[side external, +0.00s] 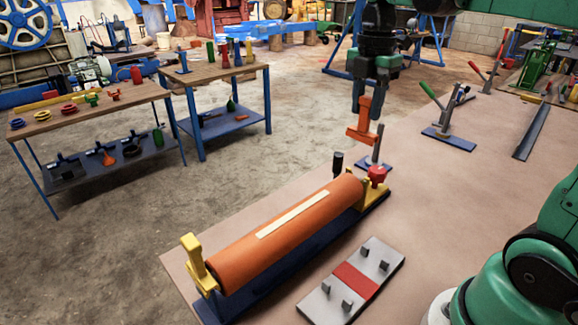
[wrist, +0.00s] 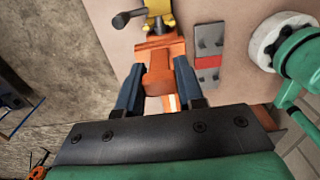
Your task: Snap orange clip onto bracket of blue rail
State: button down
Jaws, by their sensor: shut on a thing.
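My gripper (side external: 358,105) is shut on the orange clip (side external: 362,128) and holds it in the air above the far end of the blue rail (side external: 374,211). In the wrist view the clip (wrist: 161,75) sits between the two blue fingers (wrist: 159,88), its wider end pointing away from the palm. The rail carries an orange roller (side external: 285,235) with a pale strip. A yellow bracket (side external: 197,262) stands at its near end and another yellow bracket (side external: 371,198), with a red knob, at its far end. The clip is apart from both brackets.
A grey plate with a red band (side external: 354,277) and short pegs lies right of the rail. A black-handled lever (side external: 337,164) and a blue-based toggle clamp (side external: 447,137) stand farther back. The table (side external: 440,190) between them is clear.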

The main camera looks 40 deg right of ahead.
aim_at(364, 134)
jog(key=shift+d+r, duration=0.1)
jog(key=shift+d, duration=0.3)
jog(key=shift+f, duration=2.9)
jog(key=shift+f, duration=1.35)
jog(key=shift+r, duration=0.1)
jog(key=shift+r, duration=0.95)
jog(key=shift+f, duration=0.95)
